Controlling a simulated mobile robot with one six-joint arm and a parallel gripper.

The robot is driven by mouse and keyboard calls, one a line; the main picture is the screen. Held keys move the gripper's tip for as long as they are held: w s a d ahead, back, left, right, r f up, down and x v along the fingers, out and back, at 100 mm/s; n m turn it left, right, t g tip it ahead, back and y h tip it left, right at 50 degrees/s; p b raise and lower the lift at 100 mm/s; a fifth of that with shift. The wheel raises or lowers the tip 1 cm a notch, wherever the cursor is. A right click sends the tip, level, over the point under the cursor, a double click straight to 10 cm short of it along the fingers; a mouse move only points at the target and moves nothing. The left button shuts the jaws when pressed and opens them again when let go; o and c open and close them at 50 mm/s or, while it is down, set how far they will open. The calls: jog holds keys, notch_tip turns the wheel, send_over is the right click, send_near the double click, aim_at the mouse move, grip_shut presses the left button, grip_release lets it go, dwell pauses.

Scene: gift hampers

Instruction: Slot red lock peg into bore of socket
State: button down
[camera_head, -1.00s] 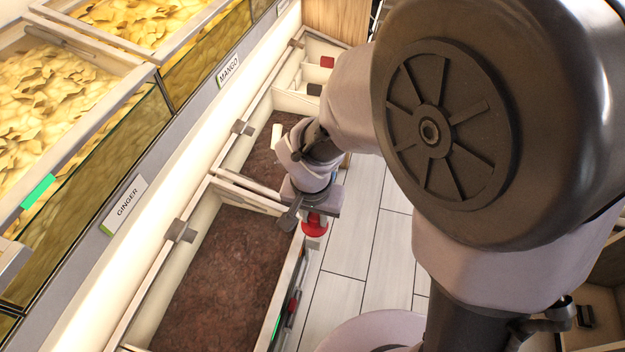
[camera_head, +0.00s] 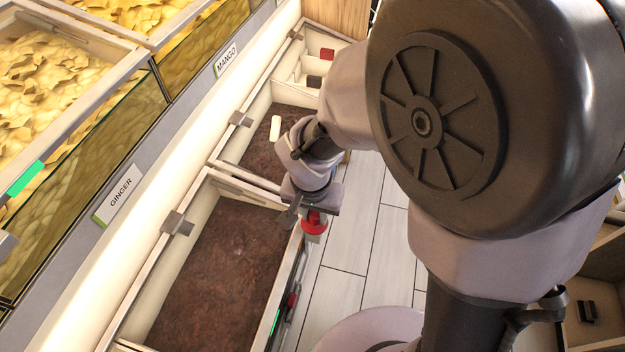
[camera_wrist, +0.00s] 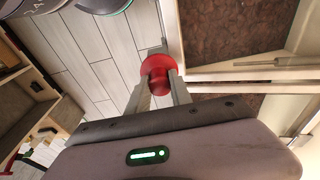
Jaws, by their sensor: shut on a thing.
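The wide red flange of the peg (camera_wrist: 153,60) shows beyond the fingers, over the pale floor. The socket and its bore cannot be made out in either view. Part of the peg is hidden by the gripper in the head view.
The brown-filled bin (camera_head: 203,186) has raised pale walls close to my gripper. Small red and green parts (camera_head: 291,300) show along its outer side. Yellow-filled bins (camera_head: 140,68) stand at the upper left. Pale tiled floor (camera_head: 345,258) is open right of the bin.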

aim_at(311, 231)
jog(key=shift+f+b, duration=0.45)
jog(key=shift+f, duration=0.45)
jog(key=c, duration=1.1)
grip_release()
jog(key=s+r+p, duration=0.1)
jog(key=r+p, duration=0.1)
jog(key=r, duration=0.3)
jog(key=r+p, duration=0.3)
jog(key=r, duration=0.3)
jog(key=s+a+r+p, duration=0.1)
jog(key=r+p, duration=0.2)
jog(key=r, duration=0.3)
jog(key=shift+s+r, duration=0.15)
jog(key=shift+s, duration=0.15)
jog(key=s+d+r+t+y, duration=0.1)
jog(key=s+d+r, duration=0.1)
jog(key=s+r, duration=0.1)
jog(key=s+d+r+t, duration=0.1)
jog(key=s+d+r, duration=0.1)
jog(key=d+r, duration=0.1)
jog(key=s+d+r+t+y, duration=0.1)
jog(key=s+d+r+t, duration=0.1)
jog(key=r, duration=0.3)
jog(key=shift+s+d+r+y, duration=0.1)
jog(key=shift+s+d+y, duration=0.3)
jog(key=shift+s, duration=0.4)
